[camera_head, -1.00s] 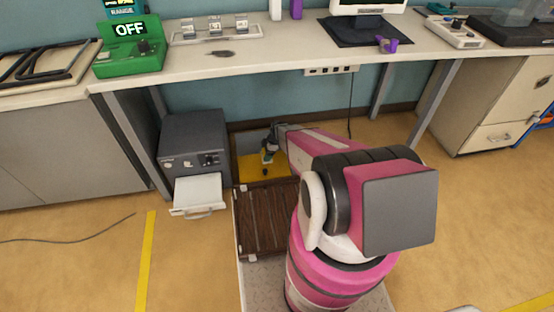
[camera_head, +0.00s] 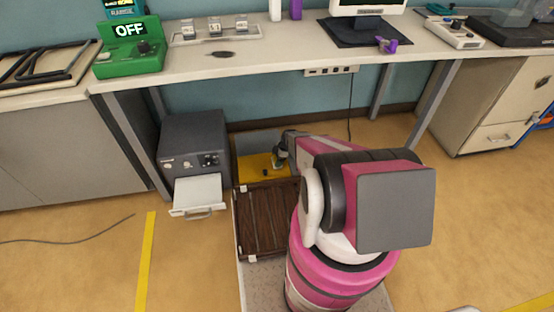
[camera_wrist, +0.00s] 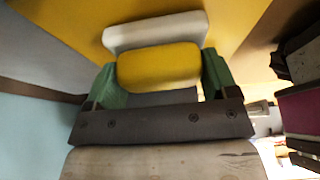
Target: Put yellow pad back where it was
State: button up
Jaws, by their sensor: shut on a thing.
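My gripper (camera_wrist: 160,76) is shut on a small yellow pad (camera_wrist: 158,66), held between its two green fingers in the wrist view. A pale grey-white block (camera_wrist: 155,27) lies just beyond the pad; I cannot tell whether they touch. In the head view my gripper (camera_head: 279,160) points down over a yellow panel (camera_head: 250,165) in the open bay under the bench. The pad cannot be made out in the head view. The yellow panel (camera_wrist: 75,22) also fills much of the wrist view's background.
A small dark knob (camera_head: 265,172) is on the yellow panel. A brown slatted panel (camera_head: 265,222) lies in front of the bay. A dark grey box (camera_head: 192,135) with a pulled-out white drawer (camera_head: 198,193) stands to the left. The bench top (camera_head: 270,55) is above.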

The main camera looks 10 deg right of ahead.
jog(key=o, duration=0.8)
jog(key=shift+f, duration=0.15)
jog(key=shift+c, duration=0.2)
jog(key=v, duration=1.2)
jog(key=s+a+r+m+h, duration=0.2)
jog(key=s+r+m, duration=0.7)
jog(key=r, duration=0.7)
jog(key=s+a+r+m+h, duration=0.2)
jog(key=s+r+m, duration=0.7)
jog(key=r, duration=0.7)
jog(key=shift+s+a+h, duration=0.3)
jog(key=shift+s+a, duration=0.1)
jog(key=shift+s, duration=1.25)
jog(key=shift+f, duration=0.1)
